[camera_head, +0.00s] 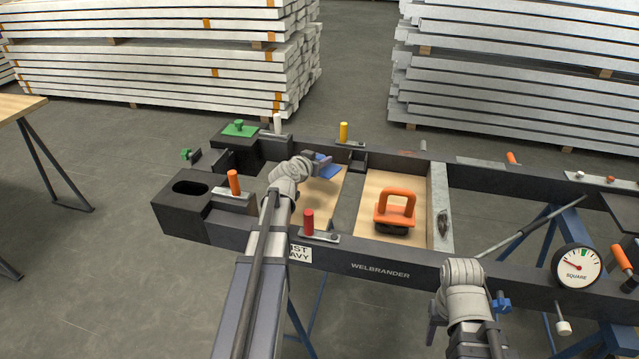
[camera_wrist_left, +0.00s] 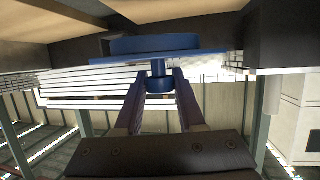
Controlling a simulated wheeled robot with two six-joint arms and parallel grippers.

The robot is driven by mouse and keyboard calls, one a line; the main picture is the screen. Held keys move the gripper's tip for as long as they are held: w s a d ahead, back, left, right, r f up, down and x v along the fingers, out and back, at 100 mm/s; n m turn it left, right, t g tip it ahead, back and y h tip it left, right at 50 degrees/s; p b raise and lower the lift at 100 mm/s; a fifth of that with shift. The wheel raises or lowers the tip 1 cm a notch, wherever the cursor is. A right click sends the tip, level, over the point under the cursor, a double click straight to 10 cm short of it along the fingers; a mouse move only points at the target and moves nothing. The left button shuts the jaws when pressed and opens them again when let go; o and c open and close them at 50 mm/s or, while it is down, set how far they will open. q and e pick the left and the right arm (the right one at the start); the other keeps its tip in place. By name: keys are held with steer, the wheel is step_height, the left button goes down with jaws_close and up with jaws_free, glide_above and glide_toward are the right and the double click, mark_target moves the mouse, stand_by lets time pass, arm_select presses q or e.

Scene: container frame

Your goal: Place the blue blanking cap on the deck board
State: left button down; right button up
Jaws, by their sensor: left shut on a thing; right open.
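The blue blanking cap (camera_head: 324,163) is in my left gripper (camera_head: 314,166), above the left wooden deck board (camera_head: 322,190). In the left wrist view the blue cap (camera_wrist_left: 155,46) has a wide flange and a short stem. The left fingers (camera_wrist_left: 160,88) are shut on the stem. Pale wood (camera_wrist_left: 170,10) shows beyond the cap. I cannot tell if the cap touches anything. My right gripper (camera_head: 462,278) is open at the lower right, in front of the frame's near rail; its fingers are mostly hidden.
An orange-handled lifter (camera_head: 395,209) stands on the right deck board (camera_head: 371,187). Red (camera_head: 308,221), orange (camera_head: 234,182) and yellow (camera_head: 343,131) clamp handles stick up from the dark frame. A green-topped block (camera_head: 240,129) is at back left. A gauge (camera_head: 577,266) is at right.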

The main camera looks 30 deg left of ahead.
arm_select(q)
steer(key=shift+f+b, duration=2.1)
steer(key=shift+f, duration=0.5)
arm_select(e)
steer(key=shift+f, duration=2.6)
steer(key=shift+f, duration=0.1)
arm_select(q)
steer(key=shift+f, duration=0.25)
steer(key=c, duration=0.5)
jaws_free()
steer(key=shift+r, duration=0.1)
steer(key=shift+r, duration=0.25)
steer(key=p+v, duration=0.2)
steer(key=v, duration=0.5)
steer(key=shift+s+p, duration=0.2)
steer(key=shift+p, duration=0.1)
arm_select(e)
step_height(320, 180, up, 3)
steer(key=shift+f, duration=0.15)
